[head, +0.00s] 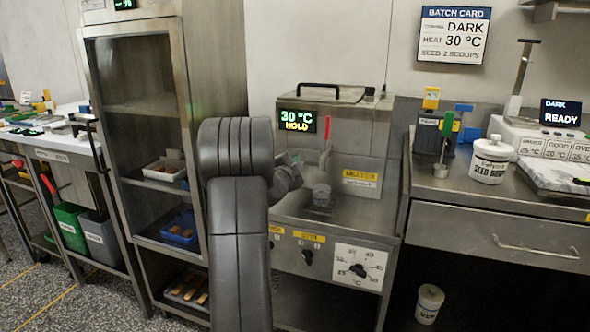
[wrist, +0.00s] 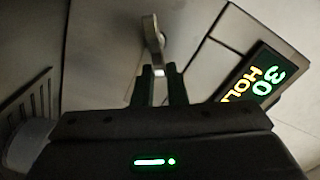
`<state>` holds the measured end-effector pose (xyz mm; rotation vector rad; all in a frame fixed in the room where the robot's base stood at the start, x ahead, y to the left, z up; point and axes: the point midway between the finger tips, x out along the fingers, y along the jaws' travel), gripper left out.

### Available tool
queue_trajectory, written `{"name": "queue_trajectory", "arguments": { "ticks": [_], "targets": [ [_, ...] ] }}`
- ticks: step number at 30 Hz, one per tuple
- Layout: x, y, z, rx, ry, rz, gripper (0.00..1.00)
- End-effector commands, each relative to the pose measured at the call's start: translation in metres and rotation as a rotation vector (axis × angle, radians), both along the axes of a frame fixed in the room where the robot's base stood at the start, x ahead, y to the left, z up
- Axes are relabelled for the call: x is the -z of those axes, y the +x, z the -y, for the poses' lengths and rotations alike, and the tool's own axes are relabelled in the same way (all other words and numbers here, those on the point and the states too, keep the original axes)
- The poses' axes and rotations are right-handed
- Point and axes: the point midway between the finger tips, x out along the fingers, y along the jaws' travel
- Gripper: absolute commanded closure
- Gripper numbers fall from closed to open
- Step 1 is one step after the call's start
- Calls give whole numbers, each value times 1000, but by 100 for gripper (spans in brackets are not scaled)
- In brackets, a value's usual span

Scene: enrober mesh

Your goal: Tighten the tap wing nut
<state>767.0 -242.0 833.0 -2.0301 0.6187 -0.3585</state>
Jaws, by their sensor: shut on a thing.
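My gripper (wrist: 160,76) is shut at the centre of the wrist view. The lower end of a pale metal piece (wrist: 153,35) lies between its two dark fingertips. This piece looks like the tap wing nut, but its wings and thread cannot be made out. In the head view my gripper (head: 294,161) is in front of the melter, partly behind my own arm. The wing nut cannot be picked out there. A tap-like fitting with a red handle (head: 326,134) stands just right of my gripper.
The melter display (head: 297,121) reads 30 °C HOLD; it also shows in the wrist view (wrist: 256,78). A glass-fronted cabinet (head: 142,100) stands close on the left. A bench with a seed tub (head: 491,160) and a scale is on the right.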

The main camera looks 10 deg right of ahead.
Motion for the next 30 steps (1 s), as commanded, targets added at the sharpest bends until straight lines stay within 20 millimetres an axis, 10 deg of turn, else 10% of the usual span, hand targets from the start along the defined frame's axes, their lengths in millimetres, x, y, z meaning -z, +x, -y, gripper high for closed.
{"name": "queue_trajectory", "arguments": {
  "ticks": [30],
  "targets": [
    [23,-4,4,3,451,291,100]
  ]
}}
